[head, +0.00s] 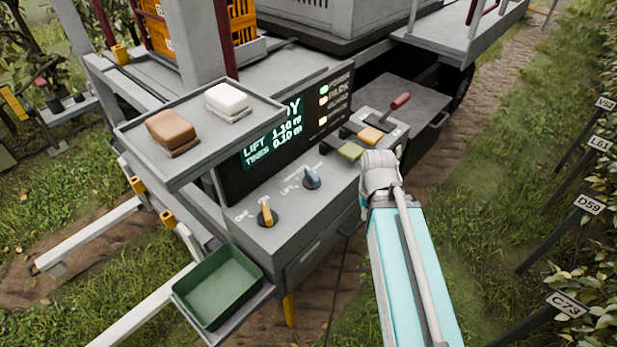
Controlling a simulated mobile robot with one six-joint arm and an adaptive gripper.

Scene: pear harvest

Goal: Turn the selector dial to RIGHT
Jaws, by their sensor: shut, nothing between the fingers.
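The control panel (330,205) has two round knobs. A blue-grey dial (311,178) sits in the middle with small white lettering around it, and its pointer is turned toward the back of the panel. The lettering is too small to read surely. A yellow knob (266,214) sits to its left, near an OFF-like label. I cannot tell from the lettering which is the selector, though the blue-grey one has marks on both sides. My teal and white arm reaches in from the lower right, its far joint beside the panel's right end.
A shelf (140,130) with brown and white blocks overhangs the left. A green tray (218,287) hangs at the lower left.

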